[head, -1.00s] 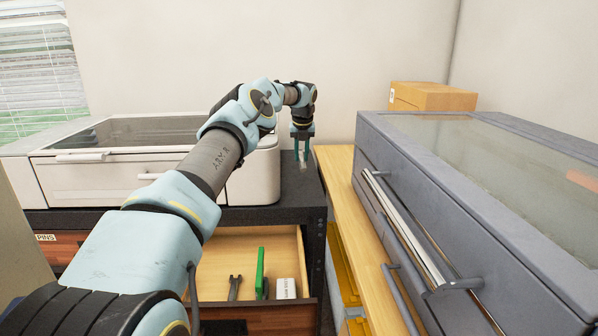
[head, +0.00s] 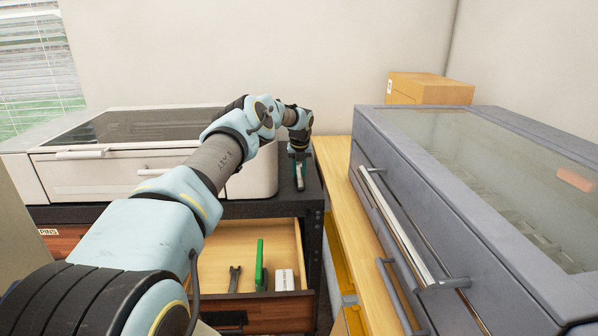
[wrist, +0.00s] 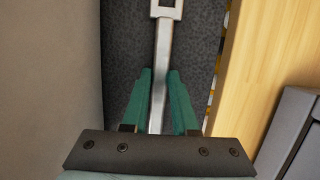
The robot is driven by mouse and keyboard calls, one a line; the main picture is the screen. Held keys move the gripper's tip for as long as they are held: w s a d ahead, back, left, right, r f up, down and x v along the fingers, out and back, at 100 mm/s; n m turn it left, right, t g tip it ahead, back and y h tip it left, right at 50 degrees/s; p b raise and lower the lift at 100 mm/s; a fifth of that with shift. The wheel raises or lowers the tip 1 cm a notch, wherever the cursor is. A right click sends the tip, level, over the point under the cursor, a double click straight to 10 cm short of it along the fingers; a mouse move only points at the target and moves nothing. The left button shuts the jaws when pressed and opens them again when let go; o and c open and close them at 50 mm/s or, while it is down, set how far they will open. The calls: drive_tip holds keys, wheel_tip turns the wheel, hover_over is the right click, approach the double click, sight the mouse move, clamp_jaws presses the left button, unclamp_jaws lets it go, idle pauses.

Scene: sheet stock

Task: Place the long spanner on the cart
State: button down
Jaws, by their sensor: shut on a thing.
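A long silver-grey spanner (wrist: 163,55) runs between the green fingers of my gripper (wrist: 158,98) in the wrist view, its square-holed head at the top edge. My gripper is shut on its shaft. In the head view, the gripper (head: 298,165) and the spanner (head: 300,180) are over the narrow strip of black worktop (head: 312,188) right of the white machine. I cannot tell whether the spanner touches the worktop. Nothing in view is clearly marked as the cart.
The white machine (head: 60,170) stands close left of the gripper. A wooden top (head: 345,200) and a grey glass-lidded cabinet (head: 400,225) with bar handles are on the right. Below, an open drawer (head: 215,260) holds a dark spanner (head: 234,278), a green tool (head: 260,262) and a white box (head: 285,280).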

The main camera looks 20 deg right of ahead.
drive_tip(key=shift+f, duration=0.2)
drive_tip(key=c, duration=0.7)
unclamp_jaws()
drive_tip(key=b+v, duration=0.3)
drive_tip(key=v, duration=0.9)
drive_tip(key=shift+r+b, duration=0.25)
drive_tip(key=shift+b, duration=0.05)
